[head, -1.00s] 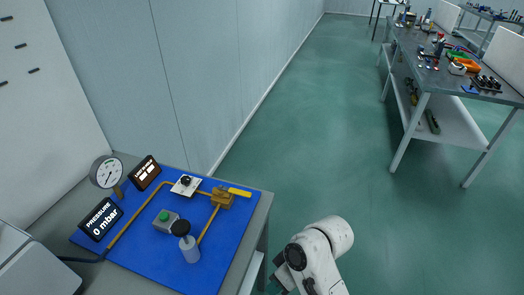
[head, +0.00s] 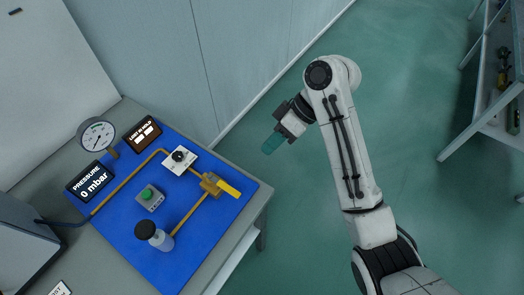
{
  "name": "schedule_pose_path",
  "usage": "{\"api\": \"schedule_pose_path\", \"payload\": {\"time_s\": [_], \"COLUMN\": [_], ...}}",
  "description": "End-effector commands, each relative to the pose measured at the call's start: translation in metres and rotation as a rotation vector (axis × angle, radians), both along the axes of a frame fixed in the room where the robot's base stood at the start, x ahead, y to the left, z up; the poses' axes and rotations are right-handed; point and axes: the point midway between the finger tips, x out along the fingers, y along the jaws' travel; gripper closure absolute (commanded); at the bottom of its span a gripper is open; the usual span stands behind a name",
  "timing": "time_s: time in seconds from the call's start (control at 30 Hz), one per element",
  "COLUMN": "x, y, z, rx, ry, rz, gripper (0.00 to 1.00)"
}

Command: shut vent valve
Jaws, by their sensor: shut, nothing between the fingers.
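A brass valve (head: 211,184) with a flat yellow lever (head: 229,188) sits near the right edge of the blue panel (head: 215,225). The lever points right and slightly down, roughly in line with the pipe from the black knob (head: 179,156) and crosswise to the pipe running down to the black-capped grey cylinder (head: 160,238). No label on the valve can be read.
A green button (head: 147,193) on a grey box, a dial gauge (head: 98,134), a pressure display reading 0 mbar (head: 90,181) and a second display (head: 143,134) stand on the panel or beside it. A grey box (head: 20,250) is at left.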

Motion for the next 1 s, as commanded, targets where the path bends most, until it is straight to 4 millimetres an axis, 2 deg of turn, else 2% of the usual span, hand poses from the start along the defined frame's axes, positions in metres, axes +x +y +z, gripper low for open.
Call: {"api": "schedule_pose_path", "payload": {"time_s": [0.5, 0.7, 1.0], "x": [-0.014, -0.036, -0.045], "y": [0.054, 0.071, 0.079], "z": [-0.075, -0.073, -0.074], "rx": [-0.003, -0.001, -0.001], "ry": [0.005, 0.000, 0.000], "rz": [0.000, 0.000, -0.002], "gripper": [1.00, 1.00, 1.00]}}
